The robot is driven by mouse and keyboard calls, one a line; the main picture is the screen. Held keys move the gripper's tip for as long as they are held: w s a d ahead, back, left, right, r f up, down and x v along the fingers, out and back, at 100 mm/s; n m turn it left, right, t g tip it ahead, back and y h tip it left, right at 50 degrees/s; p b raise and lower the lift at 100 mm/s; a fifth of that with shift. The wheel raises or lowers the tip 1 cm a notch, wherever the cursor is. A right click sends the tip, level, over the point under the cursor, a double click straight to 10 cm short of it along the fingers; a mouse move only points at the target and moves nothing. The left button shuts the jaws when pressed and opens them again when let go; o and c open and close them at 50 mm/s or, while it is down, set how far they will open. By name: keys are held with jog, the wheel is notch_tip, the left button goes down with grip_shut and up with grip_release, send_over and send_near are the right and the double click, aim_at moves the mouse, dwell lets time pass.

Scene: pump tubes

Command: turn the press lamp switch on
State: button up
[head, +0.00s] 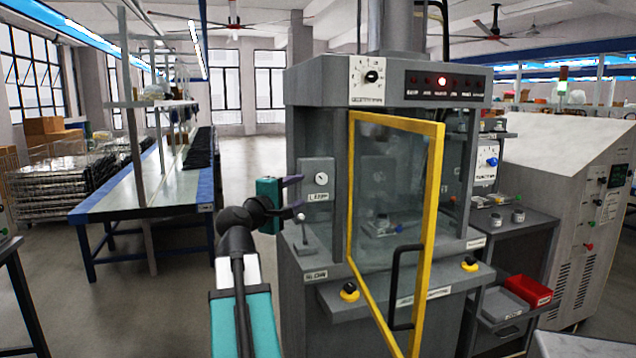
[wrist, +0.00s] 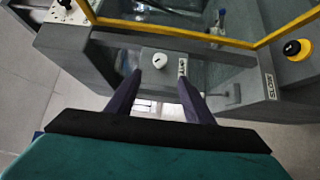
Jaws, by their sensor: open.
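The lamp switch is a small round white knob (head: 321,179) on a grey box (head: 317,200) labelled LAMP, on the left side of the press (head: 320,80). In the wrist view the knob (wrist: 160,61) lies just beyond my fingertips, roughly centred between them. My gripper (head: 297,192) has dark purple fingers on a teal body and stands left of the box. In the wrist view its two fingers (wrist: 160,80) are apart with nothing between them. The fingertips appear close to the box; I cannot tell whether they touch it. The knob has a small dark mark.
A yellow-framed clear door (head: 437,200) stands at the press front. A small lever (head: 304,232) rises below the lamp box. Yellow-and-black buttons (head: 349,291) sit on the front ledge. A long workbench (head: 150,195) is at left, with open floor between.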

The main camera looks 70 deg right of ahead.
aim_at(320, 179)
jog(key=shift+s+d, duration=0.2)
jog(key=shift+d, duration=1.95)
jog(key=shift+s+d, duration=0.25)
jog(key=shift+d, duration=1.95)
jog(key=shift+s+d, duration=0.2)
jog(key=shift+d, duration=1.95)
jog(key=c, duration=1)
